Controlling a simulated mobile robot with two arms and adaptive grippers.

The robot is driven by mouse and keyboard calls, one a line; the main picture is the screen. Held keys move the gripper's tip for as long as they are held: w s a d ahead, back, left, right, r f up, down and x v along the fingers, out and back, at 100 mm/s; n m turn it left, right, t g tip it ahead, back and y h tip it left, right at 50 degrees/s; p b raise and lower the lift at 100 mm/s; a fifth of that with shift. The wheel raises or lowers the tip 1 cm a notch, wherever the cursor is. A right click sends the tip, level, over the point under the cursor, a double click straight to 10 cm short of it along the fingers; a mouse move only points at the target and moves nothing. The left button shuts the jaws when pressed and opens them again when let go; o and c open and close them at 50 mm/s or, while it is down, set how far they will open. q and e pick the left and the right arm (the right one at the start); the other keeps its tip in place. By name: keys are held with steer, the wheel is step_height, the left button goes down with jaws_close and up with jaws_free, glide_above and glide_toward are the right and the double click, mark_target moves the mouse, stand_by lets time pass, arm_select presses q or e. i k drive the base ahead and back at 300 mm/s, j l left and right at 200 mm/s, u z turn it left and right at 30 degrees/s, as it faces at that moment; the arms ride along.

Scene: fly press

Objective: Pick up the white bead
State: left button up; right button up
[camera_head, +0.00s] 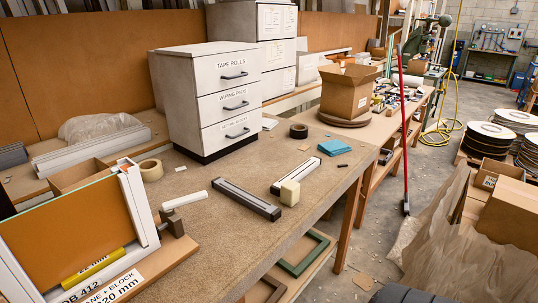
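A short white strip that looks like the white bead (185,199) lies flat on the brown workbench (215,245). It lies between the white frame corner and a dark grey bar. Nothing touches it from above, and all of it shows. The white frame (140,205) holds an orange-brown pane (70,235) and stands at the lower left. Neither of my grippers shows in this view.
A dark bar (246,199) lies right of the bead, and a second bar (297,178) with a cream block (290,193) lies further right.

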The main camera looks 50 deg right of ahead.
mark_target(296, 175)
steer(key=z, duration=1.8)
steer(key=u, duration=0.3)
steer(key=i+l+u, duration=0.1)
steer(key=l+u, duration=0.35)
steer(key=i+l+u, duration=0.1)
steer(key=l+u, duration=0.15)
steer(key=u, duration=0.2)
steer(key=l+u, duration=0.7)
steer(key=u, duration=0.15)
steer(key=k, duration=0.05)
